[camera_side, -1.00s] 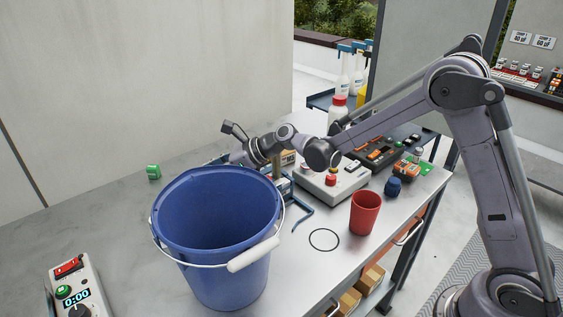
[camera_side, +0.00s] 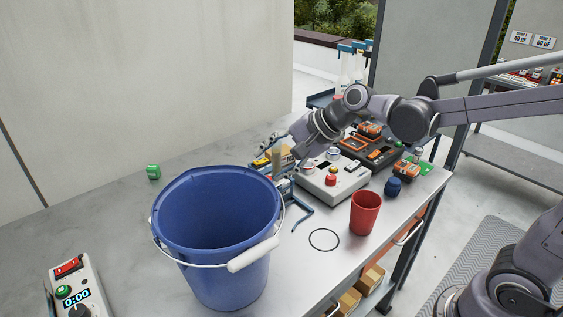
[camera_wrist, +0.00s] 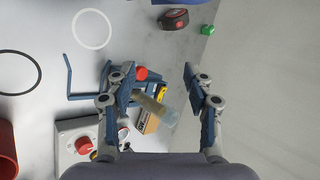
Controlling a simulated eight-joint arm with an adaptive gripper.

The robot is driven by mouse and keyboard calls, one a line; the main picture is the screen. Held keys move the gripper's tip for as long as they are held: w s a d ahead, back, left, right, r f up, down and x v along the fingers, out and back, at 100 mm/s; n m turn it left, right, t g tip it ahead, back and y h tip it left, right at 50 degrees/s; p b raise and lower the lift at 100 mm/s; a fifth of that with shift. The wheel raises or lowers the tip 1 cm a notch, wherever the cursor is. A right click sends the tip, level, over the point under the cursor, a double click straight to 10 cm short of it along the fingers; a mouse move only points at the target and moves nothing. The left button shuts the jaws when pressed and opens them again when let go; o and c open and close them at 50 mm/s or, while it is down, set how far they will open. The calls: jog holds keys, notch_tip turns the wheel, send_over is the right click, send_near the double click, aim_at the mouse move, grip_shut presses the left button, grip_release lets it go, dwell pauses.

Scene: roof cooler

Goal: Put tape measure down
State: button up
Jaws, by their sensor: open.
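My gripper (camera_wrist: 156,84) is open in the wrist view, with both fingers spread and nothing held between them. In the side view my gripper (camera_side: 300,150) is above the back of the bench, near the cluster of tools. A dark red and black rounded object (camera_wrist: 173,19), which looks like the tape measure, lies on the bench at the top of the wrist view, apart from the fingers. I cannot make it out in the side view, where the bucket may hide it.
A blue bucket (camera_side: 215,260) stands at the front. A blue bracket (camera_wrist: 68,75) and a tan-handled tool (camera_wrist: 152,106) lie below my gripper.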

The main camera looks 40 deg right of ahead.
jog(key=s+d+f+n+h, duration=0.2)
jog(key=s+d+n, duration=0.2)
jog(key=s+n, duration=0.2)
jog(key=s+d+f+n+h, duration=0.2)
jog(key=s+d+n, duration=0.3)
jog(key=s, duration=0.5)
jog(key=shift+s+d+f+n+g+h, duration=0.3)
jog(key=shift+f+n, duration=0.2)
jog(key=shift+n, duration=0.7)
jog(key=shift+a, duration=0.1)
